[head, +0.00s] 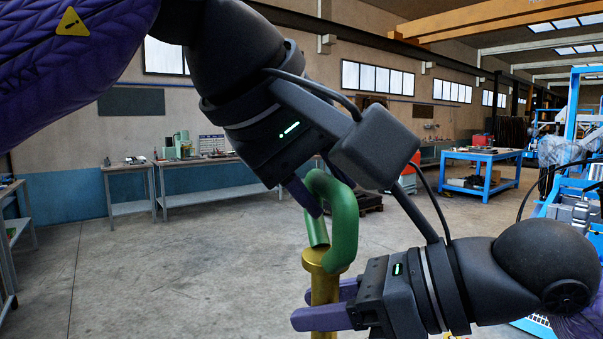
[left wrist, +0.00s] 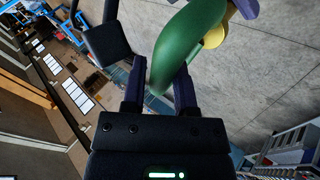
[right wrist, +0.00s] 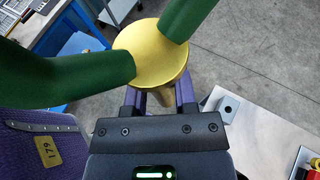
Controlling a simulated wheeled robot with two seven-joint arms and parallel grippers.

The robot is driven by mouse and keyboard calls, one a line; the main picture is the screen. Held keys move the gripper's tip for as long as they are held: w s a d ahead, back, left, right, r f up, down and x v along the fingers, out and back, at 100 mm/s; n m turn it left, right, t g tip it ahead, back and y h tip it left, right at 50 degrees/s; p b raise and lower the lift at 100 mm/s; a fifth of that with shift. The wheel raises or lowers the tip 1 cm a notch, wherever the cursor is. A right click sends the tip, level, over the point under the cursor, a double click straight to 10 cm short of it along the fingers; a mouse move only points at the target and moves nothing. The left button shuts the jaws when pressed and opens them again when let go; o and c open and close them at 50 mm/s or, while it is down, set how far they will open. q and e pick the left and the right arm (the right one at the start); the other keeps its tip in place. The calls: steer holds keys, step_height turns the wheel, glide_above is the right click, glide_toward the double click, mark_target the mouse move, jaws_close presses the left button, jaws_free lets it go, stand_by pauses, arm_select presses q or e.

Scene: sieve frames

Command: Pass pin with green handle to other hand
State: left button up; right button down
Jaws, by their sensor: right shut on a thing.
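The pin has a green curved handle (head: 344,230) and a gold collar and shaft (head: 325,285); it stands roughly upright in the middle of the head view. My right gripper (head: 312,305) is shut on the gold shaft just below the collar, and the right wrist view shows the collar (right wrist: 150,55) above its fingers. My left gripper (head: 312,200) is above, at the upper part of the handle. In the left wrist view the handle (left wrist: 182,45) runs between its spread fingers, which look open. Any contact there is hidden.
Grey workbenches (head: 200,173) line the back wall, and a blue table (head: 482,160) stands at the back right. Blue equipment (head: 575,200) is at the right edge. The concrete floor (head: 180,270) around the pin is clear in the head view.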

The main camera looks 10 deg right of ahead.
arm_select(q)
jaws_close()
stand_by(1.2)
